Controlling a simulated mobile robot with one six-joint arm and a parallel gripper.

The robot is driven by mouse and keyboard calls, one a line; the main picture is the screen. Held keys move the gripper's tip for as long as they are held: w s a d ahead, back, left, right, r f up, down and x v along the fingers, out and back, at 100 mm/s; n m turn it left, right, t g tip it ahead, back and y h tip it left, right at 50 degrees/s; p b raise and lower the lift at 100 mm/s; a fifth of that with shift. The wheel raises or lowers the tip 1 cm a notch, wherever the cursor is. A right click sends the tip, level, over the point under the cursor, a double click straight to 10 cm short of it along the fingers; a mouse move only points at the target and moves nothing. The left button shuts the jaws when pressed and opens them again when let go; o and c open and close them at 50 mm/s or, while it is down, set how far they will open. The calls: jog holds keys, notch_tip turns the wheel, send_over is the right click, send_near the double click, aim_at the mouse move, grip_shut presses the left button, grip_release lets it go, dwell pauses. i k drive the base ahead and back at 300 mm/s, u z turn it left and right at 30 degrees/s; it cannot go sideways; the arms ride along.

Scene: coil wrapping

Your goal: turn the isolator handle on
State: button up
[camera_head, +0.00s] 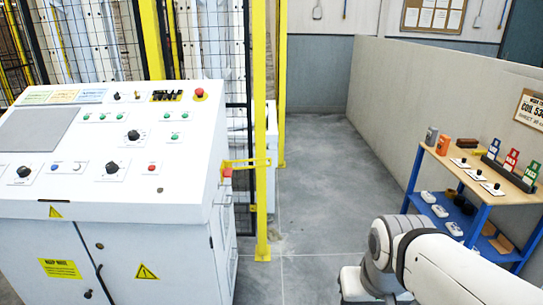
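I cannot tell for sure which part is the isolator handle. A white control console (120,208) stands at the left with a sloped panel. Black rotary knobs (112,168) sit on the panel, with green and other buttons and a red mushroom button (199,93). My white and grey arm shows at the bottom right, apart from the console. My gripper is not in view.
A yellow post (262,215) and mesh fence stand right beside the console. A blue-framed shelf (474,219) with small items stands at the right, near my arm. A grey partition (440,90) runs behind it. Grey floor (315,190) lies clear between console and shelf.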

aim_at(227, 173)
jog(key=z, duration=0.1)
jog(key=i, duration=1.85)
jog(key=u, duration=0.85)
jog(key=k, duration=0.65)
jog(key=u, duration=0.15)
jog(key=i, duration=0.7)
jog(key=z, duration=0.15)
